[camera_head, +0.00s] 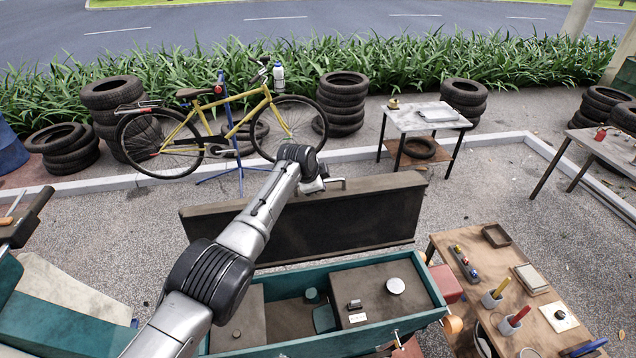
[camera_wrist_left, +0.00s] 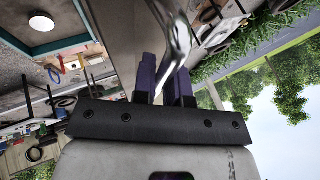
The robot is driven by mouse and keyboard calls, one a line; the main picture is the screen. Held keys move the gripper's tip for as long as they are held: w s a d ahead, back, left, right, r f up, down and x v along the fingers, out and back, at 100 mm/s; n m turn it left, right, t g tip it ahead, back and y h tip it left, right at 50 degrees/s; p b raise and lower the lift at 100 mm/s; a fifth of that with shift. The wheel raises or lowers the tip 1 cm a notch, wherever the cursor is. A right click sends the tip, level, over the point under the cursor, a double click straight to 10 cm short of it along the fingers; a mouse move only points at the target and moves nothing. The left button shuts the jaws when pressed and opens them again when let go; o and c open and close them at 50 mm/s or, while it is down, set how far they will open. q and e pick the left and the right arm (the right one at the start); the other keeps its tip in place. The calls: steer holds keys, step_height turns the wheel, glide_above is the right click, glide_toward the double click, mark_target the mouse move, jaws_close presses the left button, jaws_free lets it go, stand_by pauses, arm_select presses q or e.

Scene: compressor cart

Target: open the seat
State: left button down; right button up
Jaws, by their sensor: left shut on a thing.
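The seat (camera_head: 345,222) is a dark brown lid panel. It stands raised, nearly upright, along the far side of the teal box (camera_head: 285,350), whose inside is exposed. A metal handle (camera_head: 337,182) is at the lid's top edge. My left gripper (camera_head: 316,184) is at this handle, partly hidden by its own wrist. In the left wrist view, the purple fingers of my left gripper (camera_wrist_left: 164,78) are closed around the shiny curved handle (camera_wrist_left: 180,40). The lid (camera_wrist_left: 118,30) also shows there, beside the fingers. My right gripper is not in view.
The box holds brown compartments and a round white cap (camera_head: 395,286). A wooden table (camera_head: 520,290) with cups and small tools stands close at right. A yellow bicycle (camera_head: 225,125) on a stand and stacked tires (camera_head: 343,100) are behind. Gravel lies between the lid and the kerb.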

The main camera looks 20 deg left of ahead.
arm_select(q)
steer(key=c, duration=1.4)
jaws_free()
steer(key=shift+a, duration=0.15)
steer(key=shift+c, duration=0.2)
steer(key=shift+r, duration=0.15)
steer(key=shift+s+r+p, duration=0.2)
steer(key=shift+r+p, duration=0.2)
steer(key=shift+p+v, duration=0.4)
steer(key=shift+v, duration=0.35)
steer(key=b+v, duration=0.2)
steer(key=v, duration=0.9)
